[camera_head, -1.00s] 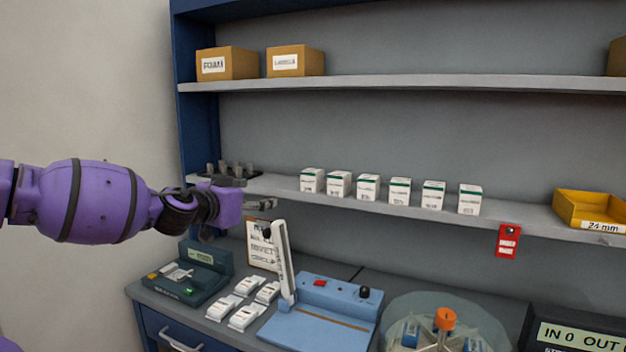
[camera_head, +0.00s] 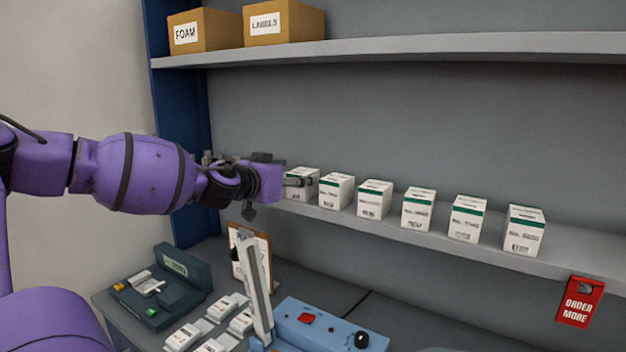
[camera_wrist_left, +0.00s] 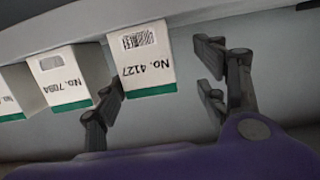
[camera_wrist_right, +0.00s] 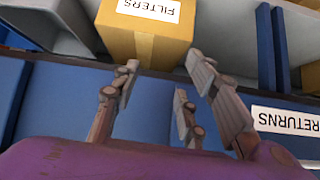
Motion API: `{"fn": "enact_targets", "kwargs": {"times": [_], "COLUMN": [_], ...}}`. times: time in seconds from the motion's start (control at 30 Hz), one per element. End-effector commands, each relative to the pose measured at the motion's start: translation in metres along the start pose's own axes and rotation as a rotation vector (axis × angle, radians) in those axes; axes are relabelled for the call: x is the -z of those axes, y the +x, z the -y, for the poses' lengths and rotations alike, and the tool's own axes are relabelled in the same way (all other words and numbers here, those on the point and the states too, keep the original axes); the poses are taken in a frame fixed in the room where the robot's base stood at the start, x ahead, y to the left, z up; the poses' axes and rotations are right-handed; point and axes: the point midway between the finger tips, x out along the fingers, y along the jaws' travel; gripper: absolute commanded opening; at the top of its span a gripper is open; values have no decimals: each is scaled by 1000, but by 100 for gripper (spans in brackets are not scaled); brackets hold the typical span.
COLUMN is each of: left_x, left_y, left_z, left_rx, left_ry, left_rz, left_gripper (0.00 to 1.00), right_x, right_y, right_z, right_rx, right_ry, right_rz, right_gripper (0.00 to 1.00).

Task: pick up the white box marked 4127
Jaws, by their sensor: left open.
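The white box marked 4127 (camera_wrist_left: 142,62), with a green band, stands on the shelf; its number reads upside down in the left wrist view. In the head view the leftmost white box (camera_head: 303,190) is partly hidden by my left gripper (camera_head: 299,182). In the left wrist view my left gripper (camera_wrist_left: 160,86) is open, its fingers spread about the 4127 box, which lies nearer the left finger. I cannot tell whether that finger touches it. My right gripper (camera_wrist_right: 162,84) is open and empty, below a cardboard FILTERS box (camera_wrist_right: 146,32).
A white box marked 7084 (camera_wrist_left: 62,80) stands close beside the 4127 box. Several similar boxes continue right along the shelf (camera_head: 570,262). An upper shelf (camera_head: 420,46) holds cardboard boxes. A blue press (camera_head: 330,326) and a clipboard (camera_head: 250,250) stand below.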

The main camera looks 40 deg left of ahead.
Motion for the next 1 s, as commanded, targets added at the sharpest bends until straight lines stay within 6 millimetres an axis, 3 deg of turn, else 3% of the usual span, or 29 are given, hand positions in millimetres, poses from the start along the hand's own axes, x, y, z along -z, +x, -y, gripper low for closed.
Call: {"fn": "enact_targets", "kwargs": {"times": [0.17,0.47,0.8,1.0], "left_x": [-3,-4,-15,-6], "left_y": [14,31,73,80], "left_z": [0,-1,-6,-8], "left_rx": [2,0,3,-1], "left_ry": [-5,0,4,-1], "left_rz": [2,5,18,8], "left_gripper": [66,66,66,66], "right_x": [-35,-35,-85,-77], "right_y": [-7,-4,9,15], "right_z": [-4,-9,-17,-23], "right_rx": [-7,-13,-34,-50], "right_ry": [-1,-5,-7,-1], "right_rz": [62,56,112,81], "right_gripper": [40,40,40,40]}}
